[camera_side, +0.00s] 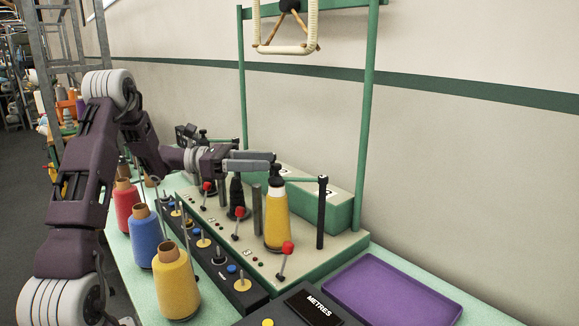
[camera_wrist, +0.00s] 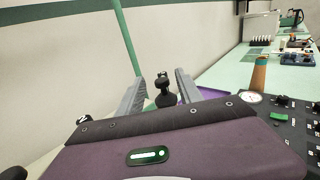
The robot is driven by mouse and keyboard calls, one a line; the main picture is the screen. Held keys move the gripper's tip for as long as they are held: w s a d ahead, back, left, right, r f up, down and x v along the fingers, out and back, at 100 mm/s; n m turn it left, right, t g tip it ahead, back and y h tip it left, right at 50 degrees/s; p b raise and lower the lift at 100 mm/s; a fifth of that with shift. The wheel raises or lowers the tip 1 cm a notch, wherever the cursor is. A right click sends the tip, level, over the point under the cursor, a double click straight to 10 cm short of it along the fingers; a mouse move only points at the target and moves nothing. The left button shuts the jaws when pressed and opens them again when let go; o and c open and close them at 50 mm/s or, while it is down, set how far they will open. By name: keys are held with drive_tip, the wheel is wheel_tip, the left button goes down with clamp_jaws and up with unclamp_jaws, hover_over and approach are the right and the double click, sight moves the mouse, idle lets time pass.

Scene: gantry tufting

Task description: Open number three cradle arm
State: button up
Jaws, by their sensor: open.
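In the side view a yellow cone of yarn (camera_side: 276,222) with a pale top and black cap stands upright on the green-edged machine base.
Red-knobbed levers (camera_side: 287,248) line the machine's front. Spare yarn cones, red, blue (camera_side: 146,240) and yellow (camera_side: 175,284), stand at the left. A purple tray (camera_side: 392,287) lies empty at the right. Green uprights (camera_side: 367,120) rise behind the base.

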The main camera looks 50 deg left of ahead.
drive_tip(key=x, duration=0.4)
drive_tip(key=f+x, duration=0.1)
drive_tip(key=x, duration=0.2)
clamp_jaws()
idle(1.2)
